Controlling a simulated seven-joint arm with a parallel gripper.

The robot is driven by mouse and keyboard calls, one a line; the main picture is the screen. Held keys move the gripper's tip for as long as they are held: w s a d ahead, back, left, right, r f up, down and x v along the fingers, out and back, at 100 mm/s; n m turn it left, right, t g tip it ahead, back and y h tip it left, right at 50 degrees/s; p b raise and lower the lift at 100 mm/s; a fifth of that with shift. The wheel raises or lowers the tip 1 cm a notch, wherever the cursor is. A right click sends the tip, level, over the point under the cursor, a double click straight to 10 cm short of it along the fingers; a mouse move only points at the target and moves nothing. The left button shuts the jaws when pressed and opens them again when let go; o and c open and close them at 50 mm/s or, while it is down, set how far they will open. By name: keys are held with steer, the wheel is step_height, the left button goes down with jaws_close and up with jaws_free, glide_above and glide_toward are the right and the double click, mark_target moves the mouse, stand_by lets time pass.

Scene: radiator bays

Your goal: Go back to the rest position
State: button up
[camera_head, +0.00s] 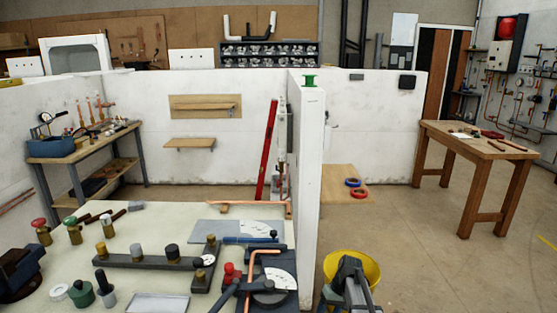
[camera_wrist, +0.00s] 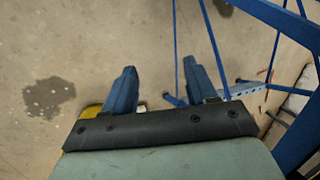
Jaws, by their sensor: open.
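My gripper (camera_wrist: 160,68) shows in the wrist view with its two blue fingers spread apart. In the head view, a grey arm part that looks like mine stands at the bottom edge, in front of a yellow bucket (camera_head: 372,266) and right of the workbench. The fingertips cannot be made out clearly there. A bit of yellow (camera_wrist: 91,112) shows beside the left finger in the wrist view.
The workbench (camera_head: 130,262) holds valves, gauges and copper pipe. A white partition wall (camera_head: 308,180) rises behind its right end. Blue frame bars (camera_wrist: 268,16) are close on the right in the wrist view. Open floor lies toward the wooden table (camera_head: 480,146).

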steer(key=s+f+g, duration=0.1)
steer(key=s+f, duration=0.9)
steer(key=s, duration=0.1)
steer(key=s+f+g+h, duration=0.1)
steer(key=s+f, duration=0.4)
steer(key=s, duration=0.6)
steer(key=s+f+m+g+h, duration=0.1)
steer(key=s+f, duration=0.3)
steer(key=s, duration=0.8)
steer(key=s+f+m+g+h, duration=0.1)
steer(key=s+f, duration=0.4)
steer(key=s, duration=0.7)
steer(key=shift+s+a+f+g, duration=0.15)
steer(key=shift+f+g, duration=0.2)
steer(key=shift+g, duration=0.25)
